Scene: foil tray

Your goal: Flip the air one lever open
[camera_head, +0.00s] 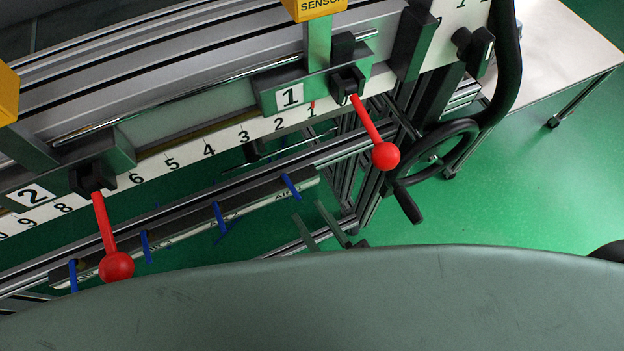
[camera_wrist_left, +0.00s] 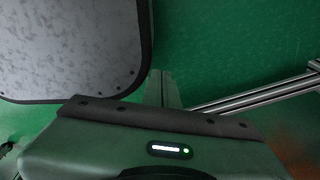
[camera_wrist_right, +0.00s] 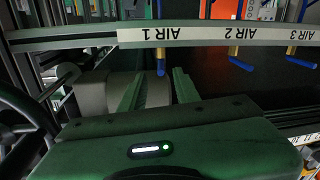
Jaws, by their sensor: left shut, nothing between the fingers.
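The air one lever is the blue lever (camera_head: 291,186) at the right end of the labelled rail in the head view. In the right wrist view this blue lever (camera_wrist_right: 161,68) hangs straight down under the AIR 1 label (camera_wrist_right: 160,34). My right gripper (camera_head: 308,211) is below and just right of the lever in the head view. Its fingers (camera_wrist_right: 158,76) are spread apart in the right wrist view, with the lever's lower end seen between the tips; contact cannot be told. My left gripper (camera_wrist_left: 161,74) is shut and empty over the green floor; it is outside the head view.
Other blue levers, including AIR 2 (camera_wrist_right: 240,62) and AIR 3 (camera_wrist_right: 300,60), line the same rail (camera_wrist_right: 190,36). Two red-knobbed handles (camera_head: 385,156) (camera_head: 116,267) hang from the numbered rail above. A black handwheel (camera_head: 440,150) is at the right. Green floor (camera_head: 520,190) is clear beyond it.

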